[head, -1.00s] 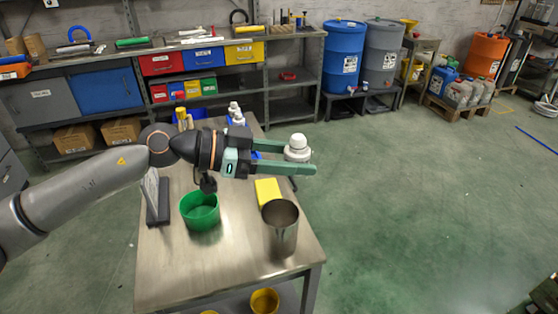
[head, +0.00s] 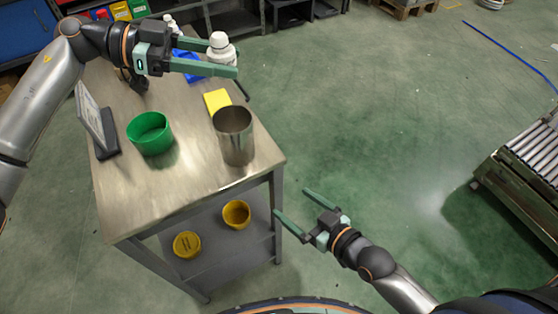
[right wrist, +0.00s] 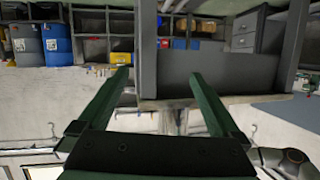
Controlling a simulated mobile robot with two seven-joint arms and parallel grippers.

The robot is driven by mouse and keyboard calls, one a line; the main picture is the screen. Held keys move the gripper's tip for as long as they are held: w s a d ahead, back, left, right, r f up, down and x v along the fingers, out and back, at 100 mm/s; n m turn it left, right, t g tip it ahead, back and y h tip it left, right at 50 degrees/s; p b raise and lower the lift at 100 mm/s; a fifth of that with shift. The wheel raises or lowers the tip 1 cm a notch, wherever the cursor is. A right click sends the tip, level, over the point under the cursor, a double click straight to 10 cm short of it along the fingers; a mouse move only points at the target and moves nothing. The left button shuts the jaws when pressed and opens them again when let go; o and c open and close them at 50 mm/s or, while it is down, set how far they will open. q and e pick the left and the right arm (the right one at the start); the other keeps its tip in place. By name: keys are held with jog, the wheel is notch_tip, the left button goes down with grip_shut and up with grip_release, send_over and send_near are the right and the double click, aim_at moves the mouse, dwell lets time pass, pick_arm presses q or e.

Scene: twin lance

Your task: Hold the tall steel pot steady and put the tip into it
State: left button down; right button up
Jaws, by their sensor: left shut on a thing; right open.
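The tall steel pot (head: 233,137) stands upright and open at the top near the right front of the steel table. My left gripper (head: 224,58) is shut on a white bottle-like thing with a rounded cap (head: 220,46), held upright behind the pot in the head view and apart from it. Its lower part is hidden by a finger. My right gripper (head: 290,202) is open and empty, beyond the table's right front corner, apart from the pot. In the right wrist view its two fingers (right wrist: 158,80) are spread with nothing between them. I cannot tell which thing is the tip.
A green pot (head: 150,135) stands left of the steel pot, with a yellow block (head: 217,101) behind. A dark-based upright panel (head: 94,120) is at the table's left. Two yellow containers are on the lower shelf (head: 215,260). A roller conveyor (head: 530,160) stands right; floor between is clear.

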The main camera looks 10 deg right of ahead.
aim_at(236, 140)
jog(key=w+a+r+n+t+y, duration=0.1)
jog(key=w+a+r+n+y, duration=0.1)
jog(key=r, duration=0.4)
jog(key=w+a+r+n+y, duration=0.1)
jog(key=a+r+y, duration=0.15)
jog(key=r, duration=0.35)
jog(key=x, duration=1.1)
jog(key=shift+w+d+r, duration=0.2)
jog(key=shift+w+d, duration=0.1)
jog(key=shift+w, duration=0.05)
jog(key=shift+c, duration=0.4)
jog(key=c, duration=1)
jog(key=shift+c, duration=0.2)
